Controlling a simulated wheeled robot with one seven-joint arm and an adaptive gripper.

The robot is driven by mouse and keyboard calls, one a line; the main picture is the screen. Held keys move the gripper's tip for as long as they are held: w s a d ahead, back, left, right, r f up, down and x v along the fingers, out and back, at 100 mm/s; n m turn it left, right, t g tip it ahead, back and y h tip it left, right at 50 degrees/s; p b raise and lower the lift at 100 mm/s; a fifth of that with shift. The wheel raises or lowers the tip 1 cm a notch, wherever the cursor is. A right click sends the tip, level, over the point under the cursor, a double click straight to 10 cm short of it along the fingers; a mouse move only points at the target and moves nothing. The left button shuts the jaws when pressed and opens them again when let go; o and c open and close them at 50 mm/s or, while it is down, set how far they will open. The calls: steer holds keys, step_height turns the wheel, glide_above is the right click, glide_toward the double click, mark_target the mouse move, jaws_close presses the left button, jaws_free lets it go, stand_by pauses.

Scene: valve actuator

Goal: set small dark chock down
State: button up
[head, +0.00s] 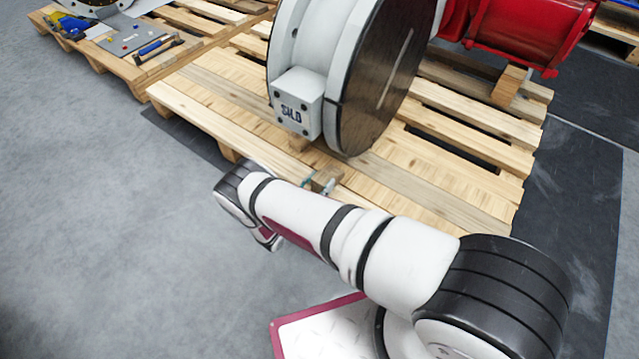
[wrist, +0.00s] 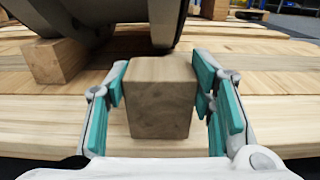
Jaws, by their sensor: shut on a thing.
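The small dark chock (wrist: 160,98) is a plain brown wooden block, seen end-on in the middle of the wrist view. My gripper (wrist: 162,82) is shut on it, with a teal pad on each side. The chock is upright and level, low over the pallet boards and in front of the round valve body; I cannot tell whether its underside touches the boards. In the head view my gripper (head: 322,183) is at the pallet's near edge, mostly hidden behind my arm, and the chock is hard to make out there.
The large grey-white valve (head: 345,70) with a dark disc face stands on the wooden pallet (head: 450,165). A second wooden block (wrist: 55,60) sits under it at left. A red actuator (head: 530,30) is at right. Another pallet (head: 125,65) holds tools. Grey floor lies free at left.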

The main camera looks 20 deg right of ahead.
steer(key=shift+f, duration=0.1)
steer(key=o, duration=1.5)
steer(key=shift+c, duration=0.2)
steer(key=shift+s+a, duration=0.15)
steer(key=shift+a, duration=0.1)
steer(key=p+v, duration=0.3)
steer(key=v, duration=0.8)
steer(key=shift+s, duration=0.15)
